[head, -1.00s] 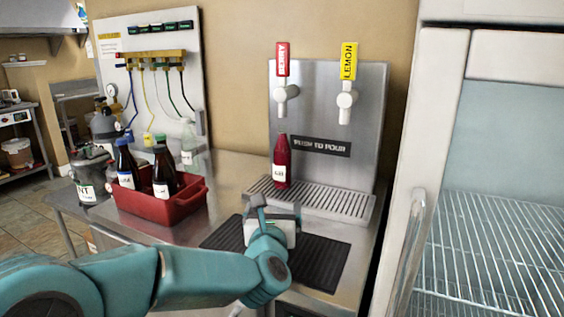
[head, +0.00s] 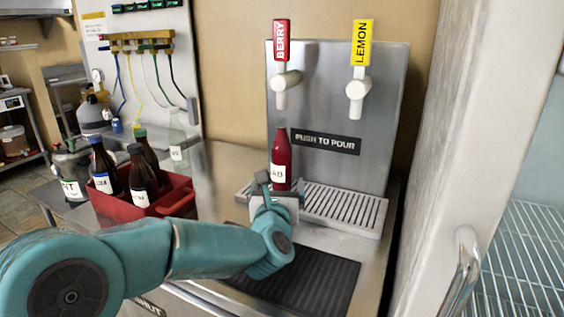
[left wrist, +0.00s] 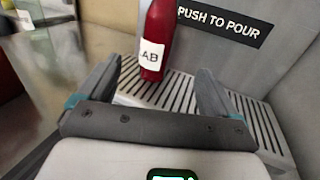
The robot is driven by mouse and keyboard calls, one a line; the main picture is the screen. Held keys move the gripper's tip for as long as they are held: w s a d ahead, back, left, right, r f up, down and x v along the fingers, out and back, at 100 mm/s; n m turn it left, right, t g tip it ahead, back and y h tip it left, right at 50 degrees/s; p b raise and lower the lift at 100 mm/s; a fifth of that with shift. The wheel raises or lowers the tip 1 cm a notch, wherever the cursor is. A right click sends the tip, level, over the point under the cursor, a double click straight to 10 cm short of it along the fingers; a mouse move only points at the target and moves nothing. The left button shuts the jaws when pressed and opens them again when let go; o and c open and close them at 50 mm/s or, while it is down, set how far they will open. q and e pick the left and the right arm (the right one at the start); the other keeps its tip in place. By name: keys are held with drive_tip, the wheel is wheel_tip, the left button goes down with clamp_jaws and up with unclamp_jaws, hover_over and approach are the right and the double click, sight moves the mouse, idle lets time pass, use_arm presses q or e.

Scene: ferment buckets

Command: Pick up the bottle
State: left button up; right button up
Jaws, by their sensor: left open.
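A red bottle (head: 281,160) with a white label stands upright on the slotted drip tray, below the BERRY tap. In the left wrist view the bottle (left wrist: 156,40) shows ahead of the jaws, left of the middle of the gap, its top cut off by the frame. My left gripper (head: 268,186) is just in front of the bottle in the head view, its body covering part of the tray. In the left wrist view the left gripper (left wrist: 158,92) is open and empty, its two fingers spread wide. My right gripper is in neither view.
The drip tray (head: 345,209) lies under the BERRY tap (head: 284,80) and LEMON tap (head: 356,92). A red crate (head: 180,202) with dark bottles stands left. A clear bottle (head: 178,140) stands behind it. A black mat (head: 310,282) lies in front. A fridge door handle (head: 464,270) is at right.

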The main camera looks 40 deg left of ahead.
sight(281, 166)
use_arm(q)
drive_tip(key=p+x, duration=0.1)
drive_tip(key=x, duration=0.7)
drive_tip(key=p+x, duration=0.1)
drive_tip(key=x, duration=0.4)
drive_tip(key=shift+a+p, duration=0.35)
drive_tip(key=shift+p, duration=0.05)
drive_tip(key=shift+d, duration=0.1)
